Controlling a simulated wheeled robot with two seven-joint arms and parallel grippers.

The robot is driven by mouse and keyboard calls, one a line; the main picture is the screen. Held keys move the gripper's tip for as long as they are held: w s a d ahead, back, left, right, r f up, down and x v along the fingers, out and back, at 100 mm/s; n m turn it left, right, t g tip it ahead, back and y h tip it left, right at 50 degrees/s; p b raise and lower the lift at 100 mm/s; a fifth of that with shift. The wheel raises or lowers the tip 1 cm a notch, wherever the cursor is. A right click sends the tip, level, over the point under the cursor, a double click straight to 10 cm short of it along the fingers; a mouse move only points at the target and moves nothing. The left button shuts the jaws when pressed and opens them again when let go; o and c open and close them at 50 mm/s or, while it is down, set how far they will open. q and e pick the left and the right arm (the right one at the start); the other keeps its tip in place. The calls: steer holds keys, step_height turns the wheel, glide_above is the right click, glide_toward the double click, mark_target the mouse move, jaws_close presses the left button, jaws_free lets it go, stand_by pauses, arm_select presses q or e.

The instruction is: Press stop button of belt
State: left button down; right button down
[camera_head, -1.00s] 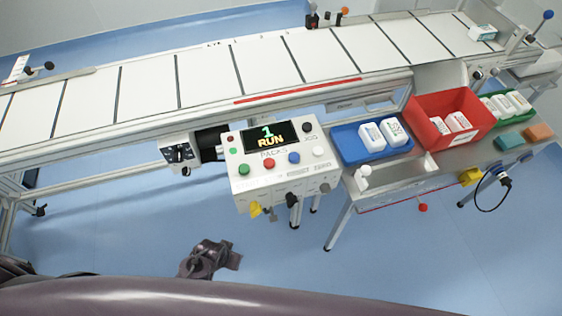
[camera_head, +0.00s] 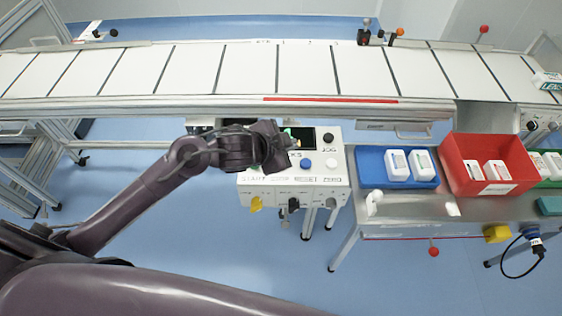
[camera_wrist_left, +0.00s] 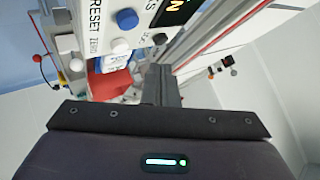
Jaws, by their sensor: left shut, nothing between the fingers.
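The control box (camera_head: 330,178) stands in front of the conveyor belt (camera_head: 250,70). My left arm reaches in from the left, and its gripper (camera_head: 284,152) is over the left part of the box. It covers the red and green buttons and part of the display (camera_head: 306,138). The blue button (camera_head: 305,163), white button (camera_head: 331,164) and black button (camera_head: 328,137) show to its right. In the left wrist view my left gripper (camera_wrist_left: 161,82) is shut and empty, with the blue button (camera_wrist_left: 127,18) and white button (camera_wrist_left: 121,46) beyond it. Contact with the box cannot be told. My right gripper is out of view.
Right of the box, a metal table (camera_head: 410,208) holds a blue tray (camera_head: 372,172) and a red bin (camera_head: 465,150) with white packs. A red strip (camera_head: 330,100) runs along the belt's front edge. The floor in front is clear.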

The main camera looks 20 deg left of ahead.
arm_select(q)
steer(key=a+r+m, duration=0.1)
steer(key=a+r+m+g, duration=0.1)
steer(key=a+m+g, duration=0.1)
steer(key=m, duration=0.1)
steer(key=shift+w+a+r+h, duration=0.3)
steer(key=shift+r+h, duration=0.1)
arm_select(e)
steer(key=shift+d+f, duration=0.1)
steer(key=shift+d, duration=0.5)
